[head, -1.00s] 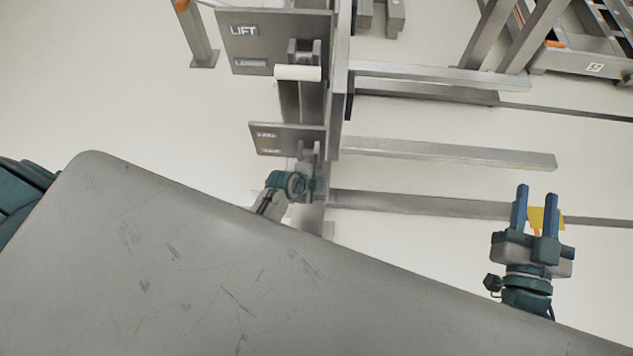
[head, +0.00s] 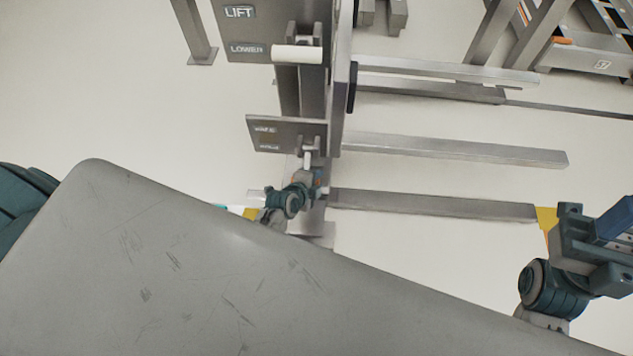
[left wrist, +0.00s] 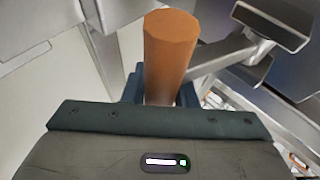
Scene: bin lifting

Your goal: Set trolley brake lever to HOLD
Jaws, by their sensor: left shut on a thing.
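The brake lever's orange handle (left wrist: 168,55) stands between the blue fingers of my left gripper (left wrist: 160,92) in the left wrist view. The gripper is shut on it. In the head view my left gripper (head: 305,186) is at the lower end of the lever, just below the lower plate (head: 285,133) on the trolley post, and mostly hides the handle. A pale lever shaft (head: 308,160) shows between plate and gripper. The plate bears two small labels, too blurred to read. My right gripper (head: 612,235) is at the right edge, side-on and partly cut off.
Above is a plate (head: 240,30) marked LIFT and LOWER with a white handle (head: 297,54). Steel rails (head: 455,150) run right from the post along the floor. A metal rack (head: 590,55) stands at the upper right.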

